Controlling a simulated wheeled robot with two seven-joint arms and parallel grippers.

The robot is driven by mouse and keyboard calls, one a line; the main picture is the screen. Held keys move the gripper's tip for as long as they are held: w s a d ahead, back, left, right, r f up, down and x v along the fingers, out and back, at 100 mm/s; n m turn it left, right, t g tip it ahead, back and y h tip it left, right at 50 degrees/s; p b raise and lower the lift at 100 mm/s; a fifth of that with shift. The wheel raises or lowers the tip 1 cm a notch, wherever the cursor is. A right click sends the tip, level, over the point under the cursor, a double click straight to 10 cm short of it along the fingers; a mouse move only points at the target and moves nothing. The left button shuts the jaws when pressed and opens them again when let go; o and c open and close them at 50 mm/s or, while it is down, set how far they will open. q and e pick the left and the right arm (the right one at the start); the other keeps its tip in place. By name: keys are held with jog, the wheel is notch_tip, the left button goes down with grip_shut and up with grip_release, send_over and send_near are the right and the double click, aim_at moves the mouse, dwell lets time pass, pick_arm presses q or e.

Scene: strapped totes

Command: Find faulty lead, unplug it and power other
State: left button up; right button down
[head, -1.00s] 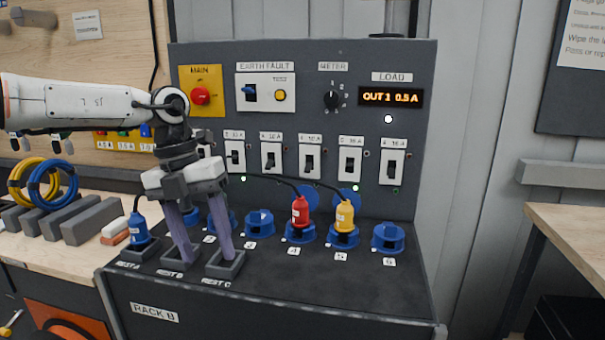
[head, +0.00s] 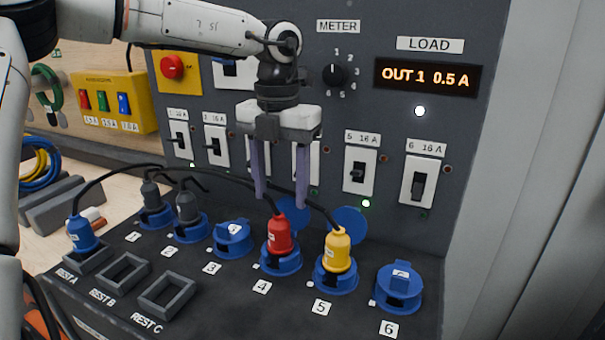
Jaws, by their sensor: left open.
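My left gripper (head: 282,190) is open and empty, hanging fingers-down above and in front of the red plug. The red plug (head: 280,236) stands in socket 4 and the yellow plug (head: 339,250) in socket 5. Two dark grey plugs stand in socket 1 (head: 152,194) and socket 2 (head: 188,208). The blue plug (head: 82,233) stands in REST A. Sockets 3 (head: 233,238) and 6 (head: 399,285) hold no plug. The load display (head: 427,79) reads OUT 1 0.5 A. The meter knob (head: 336,74) is above the breakers. My right gripper is not in view.
Breaker 5 (head: 357,171) and breaker 6 (head: 418,187) are clear; my gripper partly covers the middle breakers. A green lamp (head: 366,203) is lit under breaker 5. REST B (head: 122,272) and REST C (head: 166,295) are empty. Black leads arch behind the plugs.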

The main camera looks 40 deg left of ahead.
aim_at(280, 232)
pick_arm(q)
jog(key=f, duration=0.2)
jog(key=s+f, duration=0.1)
jog(key=shift+f, duration=0.4)
notch_tip(280, 232, down, 5)
jog(key=shift+r+p, duration=0.1)
jog(key=shift+p, duration=0.2)
jog(key=shift+f, duration=0.6)
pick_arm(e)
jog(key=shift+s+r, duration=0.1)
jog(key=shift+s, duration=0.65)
pick_arm(q)
jog(key=shift+w, duration=0.1)
jog(key=c, duration=1.2)
jog(key=shift+b, duration=0.3)
jog(key=shift+n+b, duration=1.15)
jog(key=shift+n, duration=0.25)
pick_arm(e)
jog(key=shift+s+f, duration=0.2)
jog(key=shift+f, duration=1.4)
